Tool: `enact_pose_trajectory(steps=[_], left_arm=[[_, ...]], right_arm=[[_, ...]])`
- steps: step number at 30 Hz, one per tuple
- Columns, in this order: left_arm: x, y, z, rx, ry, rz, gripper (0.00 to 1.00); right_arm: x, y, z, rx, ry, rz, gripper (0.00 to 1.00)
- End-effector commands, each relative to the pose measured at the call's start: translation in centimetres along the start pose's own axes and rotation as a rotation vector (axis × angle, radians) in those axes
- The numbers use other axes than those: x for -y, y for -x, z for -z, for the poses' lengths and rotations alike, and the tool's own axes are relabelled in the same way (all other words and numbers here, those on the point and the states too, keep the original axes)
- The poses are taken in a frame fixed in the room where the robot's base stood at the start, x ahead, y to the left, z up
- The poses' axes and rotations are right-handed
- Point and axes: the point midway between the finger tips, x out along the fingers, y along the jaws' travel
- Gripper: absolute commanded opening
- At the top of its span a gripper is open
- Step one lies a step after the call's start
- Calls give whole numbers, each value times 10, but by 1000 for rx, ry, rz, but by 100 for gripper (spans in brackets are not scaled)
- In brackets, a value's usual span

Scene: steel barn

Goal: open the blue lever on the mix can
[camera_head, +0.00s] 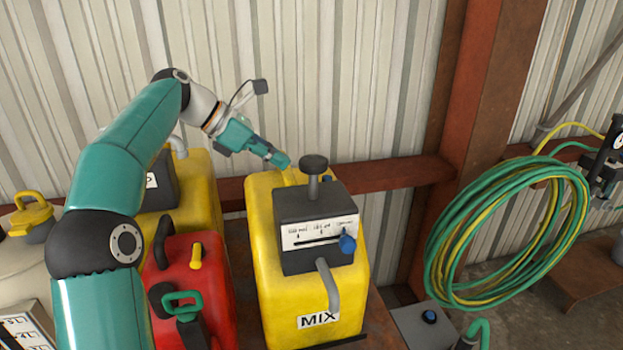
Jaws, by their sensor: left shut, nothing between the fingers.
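The mix can (355,285) is a yellow jug with a white MIX label on its front, standing upright right of centre. A dark grey dispenser block (305,262) sits on it, with a marked slotted scale, a grey spout and a black knob on top. The blue lever (348,244) is a small blue knob at the right end of the slot. My left gripper (284,161) is shut and empty, above the can's back left, near the black knob and well apart from the blue lever. My right gripper is out of view.
A red can (215,280) with yellow and green parts stands left of the mix can, with another yellow can (205,190) behind it. A green and yellow hose coil (440,255) hangs at the right. A rust-red post (480,90) and a corrugated wall stand behind.

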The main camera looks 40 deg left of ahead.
Motion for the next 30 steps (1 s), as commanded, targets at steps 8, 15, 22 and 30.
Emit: enact_pose_trajectory(steps=[8, 15, 22, 30], left_arm=[[1, -24, 1, 1, 0, 3, 0], [1, -65, 1, 0, 0, 2, 0], [0, -93, 1, 0, 0, 0, 0], [0, -99, 1, 1, 0, -2, 0]], right_arm=[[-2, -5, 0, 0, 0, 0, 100], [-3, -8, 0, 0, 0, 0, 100], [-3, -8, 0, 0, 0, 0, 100], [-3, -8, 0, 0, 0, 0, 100]])
